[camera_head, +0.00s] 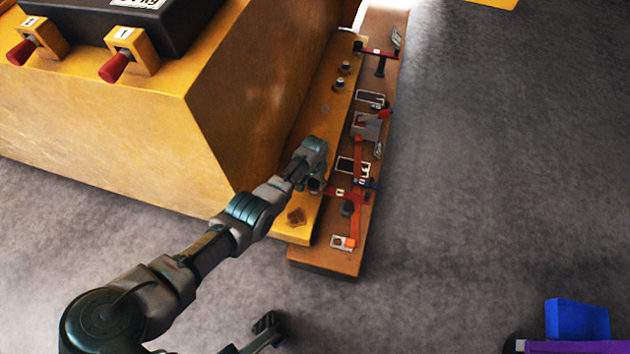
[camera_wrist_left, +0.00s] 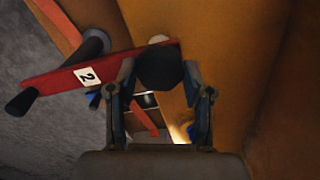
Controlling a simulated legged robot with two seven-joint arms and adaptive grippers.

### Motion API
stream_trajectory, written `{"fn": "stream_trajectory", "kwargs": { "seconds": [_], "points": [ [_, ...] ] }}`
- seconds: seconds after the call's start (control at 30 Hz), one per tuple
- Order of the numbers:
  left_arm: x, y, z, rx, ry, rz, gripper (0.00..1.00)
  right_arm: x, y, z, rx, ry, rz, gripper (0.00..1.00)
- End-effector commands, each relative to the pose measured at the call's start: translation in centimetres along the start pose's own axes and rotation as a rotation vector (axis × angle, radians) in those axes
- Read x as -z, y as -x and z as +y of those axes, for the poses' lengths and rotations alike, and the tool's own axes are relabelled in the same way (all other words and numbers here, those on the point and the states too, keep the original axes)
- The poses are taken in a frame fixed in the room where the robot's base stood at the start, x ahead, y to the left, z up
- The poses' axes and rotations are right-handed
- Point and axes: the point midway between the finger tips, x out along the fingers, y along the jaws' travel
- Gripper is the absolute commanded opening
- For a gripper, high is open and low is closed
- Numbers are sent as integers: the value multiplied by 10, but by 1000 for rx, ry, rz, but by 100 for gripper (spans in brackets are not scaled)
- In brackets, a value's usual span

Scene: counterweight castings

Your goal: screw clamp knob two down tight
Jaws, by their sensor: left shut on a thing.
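Clamp two is a red bar (camera_wrist_left: 60,86) with a white "2" label, across the left wrist view. In the head view its red bar (camera_head: 350,197) lies over the brown board, just right of my gripper. A dark round knob (camera_wrist_left: 160,68) sits at the bar's right end in the wrist view. My left gripper (camera_head: 317,183) reaches down over the yellow ledge, its two fingers on either side of this knob and shut on it. In the head view the gripper hides the knob. The knob's underside and thread are hidden.
The large yellow block (camera_head: 225,130) rises left of the ledge. The brown board (camera_head: 330,258) carries a further red clamp (camera_head: 378,54), small trays and other parts. Two red-handled latches (camera_head: 115,67) stand at top left. A blue box (camera_head: 577,320) lies bottom right. The grey floor is open.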

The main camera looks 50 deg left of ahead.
Motion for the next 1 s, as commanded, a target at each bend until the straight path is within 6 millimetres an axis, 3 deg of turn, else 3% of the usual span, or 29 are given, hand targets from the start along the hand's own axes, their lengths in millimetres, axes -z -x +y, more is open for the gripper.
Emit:
{"fn": "stream_trajectory", "kwargs": {
  "seconds": [0.6, 0.63, 0.7, 1.0],
  "points": [
    [6, 5, 1, -2, -37, 18, 15, 2, -1, 0, 0, 0, 3, 0],
    [6, 5, 1, -2, -37, 18, 58, 2, -1, 0, 0, 0, 3, 0],
    [5, 5, 0, -1, -37, 16, 75, 2, -1, 0, 0, 0, 3, 0],
    [2, 2, 0, 0, -37, 7, 76, 0, 0, 0, -5, -1, -1, 0]
  ]
}}
